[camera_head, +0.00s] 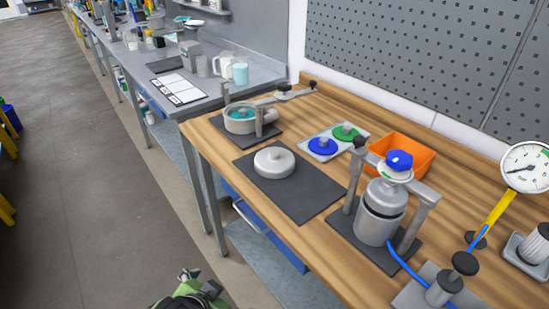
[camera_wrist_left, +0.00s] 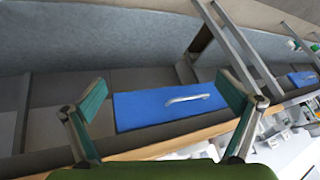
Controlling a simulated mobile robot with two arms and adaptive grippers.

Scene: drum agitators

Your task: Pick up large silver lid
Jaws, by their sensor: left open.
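The large silver lid (camera_head: 274,160), a round disc with a small knob on top, lies on a dark mat (camera_head: 310,198) on the wooden workbench in the head view. My left gripper (camera_head: 190,277) is at the bottom of the head view, left of and below the bench edge, well apart from the lid. In the left wrist view its two green-padded fingers (camera_wrist_left: 165,92) are spread with nothing between them. That view does not show the lid. My right gripper is in neither view.
A clamp frame with a silver vessel (camera_head: 381,212) stands right of the lid, and another with an open pot (camera_head: 240,122) behind it. A tray (camera_head: 333,155) holds blue and green lids near an orange bin (camera_head: 405,151). A blue drawer (camera_wrist_left: 165,103) sits below the bench.

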